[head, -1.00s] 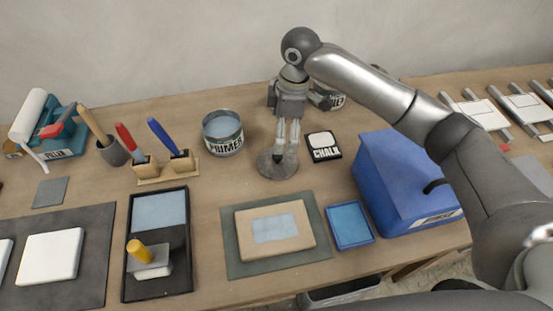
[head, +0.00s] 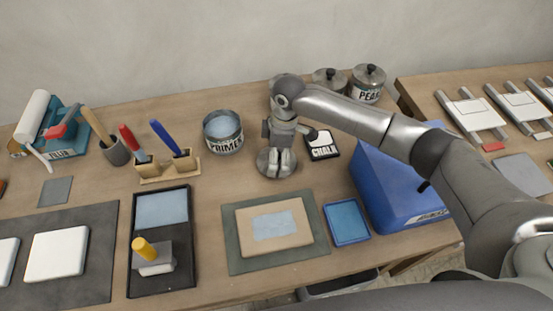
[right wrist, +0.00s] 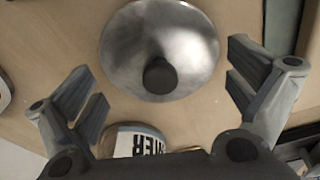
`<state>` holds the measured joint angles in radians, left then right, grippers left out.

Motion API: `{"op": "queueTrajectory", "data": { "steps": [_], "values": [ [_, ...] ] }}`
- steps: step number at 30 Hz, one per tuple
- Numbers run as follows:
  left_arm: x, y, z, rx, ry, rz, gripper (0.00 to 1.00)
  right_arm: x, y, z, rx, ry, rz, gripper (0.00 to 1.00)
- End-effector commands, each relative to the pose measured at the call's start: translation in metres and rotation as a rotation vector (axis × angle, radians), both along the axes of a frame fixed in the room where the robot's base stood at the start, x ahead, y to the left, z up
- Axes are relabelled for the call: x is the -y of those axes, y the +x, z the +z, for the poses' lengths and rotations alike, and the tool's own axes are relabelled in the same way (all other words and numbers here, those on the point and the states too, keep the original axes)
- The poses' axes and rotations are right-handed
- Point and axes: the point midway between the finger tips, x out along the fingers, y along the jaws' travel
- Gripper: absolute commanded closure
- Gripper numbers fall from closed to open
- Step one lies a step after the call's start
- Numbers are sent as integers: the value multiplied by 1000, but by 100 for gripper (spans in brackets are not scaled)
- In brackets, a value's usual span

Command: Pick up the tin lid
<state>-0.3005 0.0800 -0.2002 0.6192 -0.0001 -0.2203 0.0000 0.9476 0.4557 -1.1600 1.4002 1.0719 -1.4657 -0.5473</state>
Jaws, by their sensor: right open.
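The tin lid (right wrist: 185,38) is a round, shiny grey metal disc with a dark knob, lying on the wooden table. In the head view the lid (head: 263,166) is partly hidden under my right gripper (head: 281,163). In the right wrist view my right gripper (right wrist: 160,76) is open, with its two fingers spread to either side of the lid and nothing between them gripped. The fingers point down over the lid; whether they touch it I cannot tell. My left gripper is not in view.
An open primer tin (head: 223,132) stands left of the lid and a chalk box (head: 322,145) right of it. Two lidded tins (head: 367,82) stand behind. A blue box (head: 395,185) sits under my right arm. A framed board (head: 275,232) lies in front.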

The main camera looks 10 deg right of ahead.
Motion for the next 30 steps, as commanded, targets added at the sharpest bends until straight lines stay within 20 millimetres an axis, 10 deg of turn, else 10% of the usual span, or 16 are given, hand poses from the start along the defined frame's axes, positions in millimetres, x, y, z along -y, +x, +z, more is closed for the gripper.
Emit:
{"op": "queueTrajectory", "data": {
  "steps": [23,30],
  "values": [
    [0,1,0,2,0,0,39,1,-1,-1,-2,-2,-1,98],
    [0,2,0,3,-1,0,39,1,-1,-2,-4,-2,-1,100]
  ]
}}
